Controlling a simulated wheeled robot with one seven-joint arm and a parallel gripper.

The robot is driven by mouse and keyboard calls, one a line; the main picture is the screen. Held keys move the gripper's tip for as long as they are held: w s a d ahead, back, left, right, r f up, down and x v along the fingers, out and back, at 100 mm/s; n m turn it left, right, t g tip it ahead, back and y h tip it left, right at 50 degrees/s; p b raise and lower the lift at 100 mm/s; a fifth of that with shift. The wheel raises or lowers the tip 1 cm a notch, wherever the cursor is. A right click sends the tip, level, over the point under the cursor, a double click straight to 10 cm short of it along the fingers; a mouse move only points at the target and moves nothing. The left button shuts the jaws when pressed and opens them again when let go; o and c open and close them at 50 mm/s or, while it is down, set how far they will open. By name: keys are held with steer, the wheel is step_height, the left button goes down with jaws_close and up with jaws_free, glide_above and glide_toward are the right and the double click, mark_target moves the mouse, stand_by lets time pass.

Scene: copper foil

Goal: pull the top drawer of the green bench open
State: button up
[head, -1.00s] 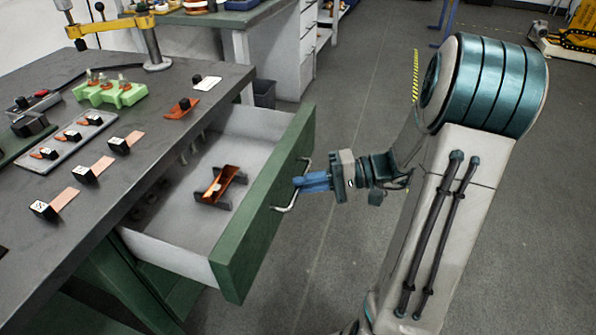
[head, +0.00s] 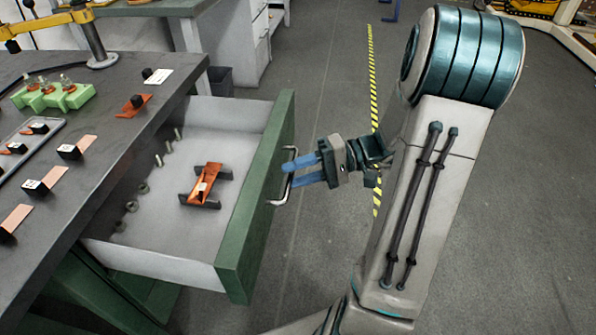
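The top drawer (head: 255,200) of the green bench (head: 62,255) stands pulled well out, with its green front facing right and its pale interior showing. A metal bar handle (head: 284,190) is on the drawer front. I cannot tell whether either finger touches the bar.
In the drawer lie a copper-coloured piece on a dark holder (head: 206,184) and several small metal parts along its left side. The dark bench top (head: 100,165) carries green blocks (head: 52,97), copper strips and a yellow-armed stand (head: 95,40). Grey floor (head: 325,240) right of the drawer is open.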

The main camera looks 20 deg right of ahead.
steer(key=shift+d, duration=0.1)
steer(key=p+v, duration=0.2)
steer(key=v, duration=1.1)
steer(key=shift+d, duration=0.35)
steer(key=s+a+r+n+h+p, duration=0.1)
steer(key=s+a+r+h+p, duration=0.3)
steer(key=a+r+h+p, duration=0.3)
steer(key=s+a+r+n+h+p, duration=0.1)
steer(key=s+a+r+h+p, duration=0.3)
steer(key=a+r+h+p, duration=0.4)
step_height(320, 180, up, 9)
steer(key=a+p, duration=0.1)
steer(key=p, duration=0.5)
steer(key=shift+f+t+h+p, duration=0.2)
steer(key=shift+t+h+p, duration=0.1)
steer(key=shift+t+p, duration=0.1)
steer(key=shift+s+a, duration=0.1)
steer(key=shift+a, duration=0.15)
